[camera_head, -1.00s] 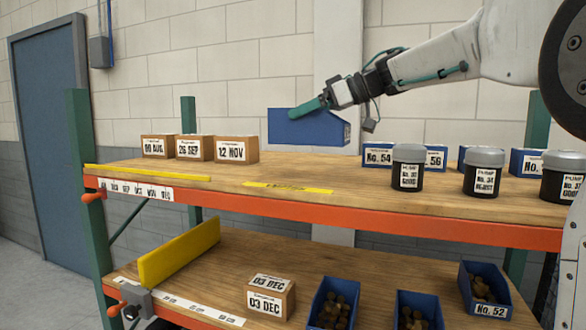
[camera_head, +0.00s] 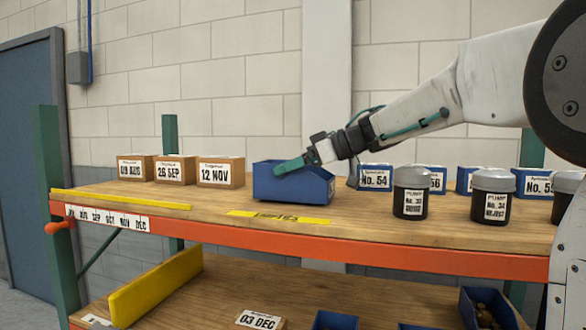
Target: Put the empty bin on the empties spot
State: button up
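A blue bin (camera_head: 305,188) is at the middle of the upper shelf, just behind a yellow marked strip (camera_head: 278,217) whose lettering is too small to read. It looks upright and at or very near the shelf top; I cannot tell if it rests on it. The part of its inside that shows holds nothing. My gripper (camera_head: 290,166) reaches in from the right, with its teal finger over the bin's near wall. The other finger is hidden, but the bin has travelled with the gripper, so it is shut on the bin wall.
Cartons with date labels (camera_head: 220,172) stand left of the bin. Blue numbered bins (camera_head: 375,178) and black pump jars (camera_head: 410,193) stand to the right. A yellow rail (camera_head: 120,199) lies along the left front edge. The lower shelf (camera_head: 225,290) holds a yellow divider (camera_head: 155,286), a carton and bins.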

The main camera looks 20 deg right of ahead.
jog(key=shift+f, duration=0.25)
jog(key=shift+f, duration=0.1)
jog(key=o, duration=0.7)
jog(key=shift+c, duration=0.2)
jog(key=shift+s+d+r, duration=0.2)
jog(key=shift+d, duration=0.05)
jog(key=v, duration=0.7)
jog(key=shift+f, duration=0.1)
